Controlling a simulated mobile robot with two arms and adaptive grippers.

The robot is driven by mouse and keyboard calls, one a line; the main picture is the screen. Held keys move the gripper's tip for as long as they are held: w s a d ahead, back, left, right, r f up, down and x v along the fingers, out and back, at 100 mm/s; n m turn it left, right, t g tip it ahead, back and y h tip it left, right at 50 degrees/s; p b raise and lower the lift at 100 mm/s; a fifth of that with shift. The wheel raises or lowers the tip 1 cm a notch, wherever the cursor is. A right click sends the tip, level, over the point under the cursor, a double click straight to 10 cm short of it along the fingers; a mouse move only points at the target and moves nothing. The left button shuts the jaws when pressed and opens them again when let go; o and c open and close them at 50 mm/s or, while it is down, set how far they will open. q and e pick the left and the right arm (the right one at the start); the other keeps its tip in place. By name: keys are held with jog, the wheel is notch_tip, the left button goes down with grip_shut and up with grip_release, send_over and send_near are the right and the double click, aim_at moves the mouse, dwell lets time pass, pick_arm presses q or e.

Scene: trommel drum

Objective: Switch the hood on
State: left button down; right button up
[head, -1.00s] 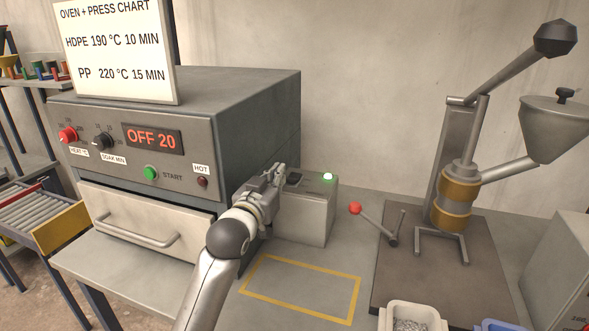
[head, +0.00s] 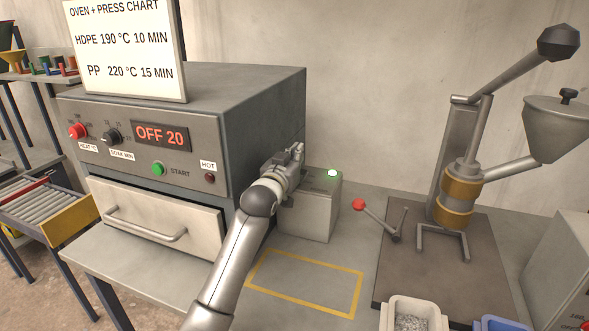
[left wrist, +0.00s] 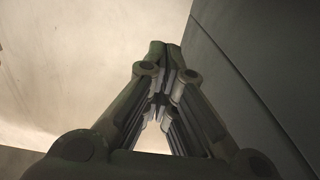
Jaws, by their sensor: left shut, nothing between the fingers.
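A grey box (head: 308,216) stands on the bench beside the oven, with a green lamp (head: 333,173) lit on its top. I cannot read a label on it, so I cannot tell for sure that it is the hood's switch box. My left gripper (head: 297,151) is over the far left part of the box top, close to the oven's side, and hides the dark switch area there. Its fingers are shut and empty; they also show closed together in the left wrist view (left wrist: 172,50). I cannot tell whether they touch the box. My right gripper is not in view.
The oven (head: 262,130) with its display reading OFF 20 stands left of the box. A yellow-outlined bench area (head: 305,283) is empty. A white tub (head: 414,311) of granules is in front.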

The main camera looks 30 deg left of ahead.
pick_arm(q)
jog(key=f, duration=0.1)
jog(key=s+f, duration=0.1)
jog(key=f, duration=0.1)
jog(key=shift+s+d+f, duration=0.15)
jog(key=shift+s, duration=0.05)
jog(key=shift+f, duration=0.25)
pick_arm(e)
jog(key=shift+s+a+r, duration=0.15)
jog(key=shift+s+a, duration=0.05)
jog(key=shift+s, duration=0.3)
